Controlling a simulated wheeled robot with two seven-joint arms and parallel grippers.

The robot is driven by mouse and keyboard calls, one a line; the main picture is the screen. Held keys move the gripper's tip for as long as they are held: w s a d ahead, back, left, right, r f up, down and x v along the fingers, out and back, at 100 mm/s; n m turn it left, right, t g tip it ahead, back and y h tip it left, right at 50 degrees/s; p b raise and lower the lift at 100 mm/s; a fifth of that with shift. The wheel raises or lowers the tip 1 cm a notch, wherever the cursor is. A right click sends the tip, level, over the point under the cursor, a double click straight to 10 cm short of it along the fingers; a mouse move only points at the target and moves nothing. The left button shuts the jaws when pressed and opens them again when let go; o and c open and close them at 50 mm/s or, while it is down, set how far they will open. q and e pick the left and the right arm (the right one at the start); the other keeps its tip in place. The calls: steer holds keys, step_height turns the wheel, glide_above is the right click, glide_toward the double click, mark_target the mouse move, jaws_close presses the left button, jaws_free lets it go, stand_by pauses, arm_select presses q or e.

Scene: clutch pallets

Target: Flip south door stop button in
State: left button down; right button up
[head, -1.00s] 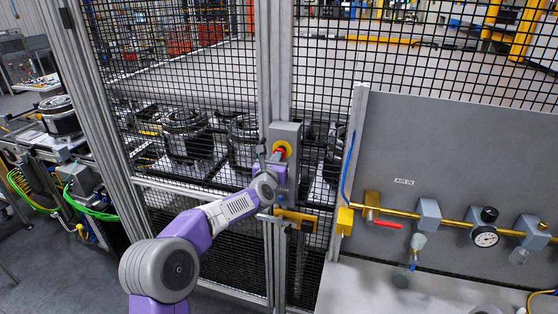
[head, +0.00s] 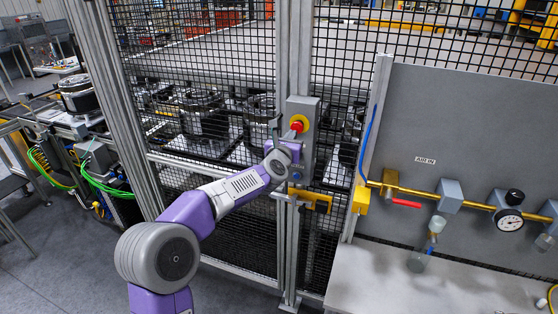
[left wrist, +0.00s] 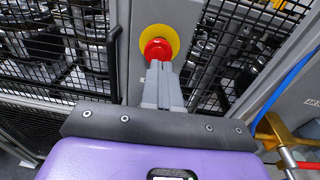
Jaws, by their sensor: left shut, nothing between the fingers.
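The door stop button (head: 296,127) is a red mushroom head on a round yellow plate (head: 304,121), mounted on a grey box (head: 305,105) on the fence post. It also shows in the left wrist view, where the red button (left wrist: 158,49) stands at the upper middle. My left gripper (head: 291,137) is at the button. In the left wrist view its grey fingers (left wrist: 159,70) are together and empty, with their tips at the lower edge of the red head. I cannot tell whether they touch it. My right gripper is in neither view.
Black mesh fence (head: 220,60) with grey posts stands around the button. A yellow latch (head: 318,200) sits just below the box. To the right is a grey panel with a brass air pipe (head: 470,203), a red-handled valve and a gauge (head: 509,221).

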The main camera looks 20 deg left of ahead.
arm_select(q)
steer(key=s+b, duration=0.3)
steer(key=s, duration=0.6)
steer(key=shift+s+d+r, duration=0.2)
steer(key=shift+d, duration=0.15)
